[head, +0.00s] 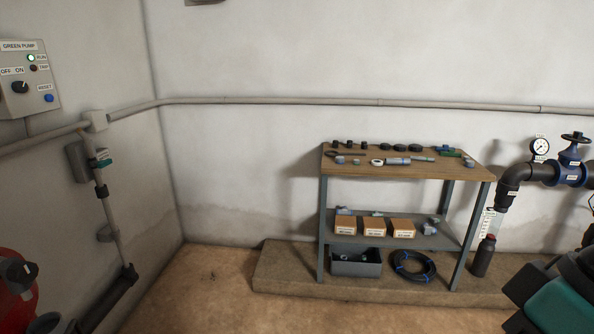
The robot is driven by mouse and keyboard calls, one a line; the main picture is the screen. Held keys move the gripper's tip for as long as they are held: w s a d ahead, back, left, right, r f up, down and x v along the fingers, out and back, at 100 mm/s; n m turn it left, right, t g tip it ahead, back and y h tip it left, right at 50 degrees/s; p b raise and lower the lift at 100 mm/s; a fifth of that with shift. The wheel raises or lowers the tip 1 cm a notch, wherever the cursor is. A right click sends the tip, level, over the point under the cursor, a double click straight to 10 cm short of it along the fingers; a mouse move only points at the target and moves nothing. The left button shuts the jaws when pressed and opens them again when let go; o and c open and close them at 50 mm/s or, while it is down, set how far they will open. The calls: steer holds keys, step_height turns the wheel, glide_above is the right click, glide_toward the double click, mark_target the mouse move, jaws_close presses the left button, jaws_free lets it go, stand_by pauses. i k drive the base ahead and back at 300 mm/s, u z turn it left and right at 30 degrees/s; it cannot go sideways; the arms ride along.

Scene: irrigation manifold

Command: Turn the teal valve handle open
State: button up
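A small teal piece (104,162), which looks like a valve handle, sits on the pale vertical pipe on the left wall. It is small in the head view, and I cannot tell its exact angle. A dark grey box is fixed beside it on the left. My gripper is not recognisable in this view, and nothing is seen touching the teal piece.
A workbench (400,170) with fittings and boxes stands on a low concrete ledge (285,270). The green pump's control box (28,78) is at upper left. A red rounded object (12,300) is at lower left; a teal-and-black machine (560,300) fills lower right. Floor between is clear.

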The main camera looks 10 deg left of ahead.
mark_target(101, 165)
steer(key=u, duration=0.15)
steer(key=i, duration=1.9)
steer(key=u, duration=1.15)
steer(key=i, duration=1.25)
steer(key=u, duration=1.05)
steer(key=i, duration=0.25)
steer(key=u, duration=0.15)
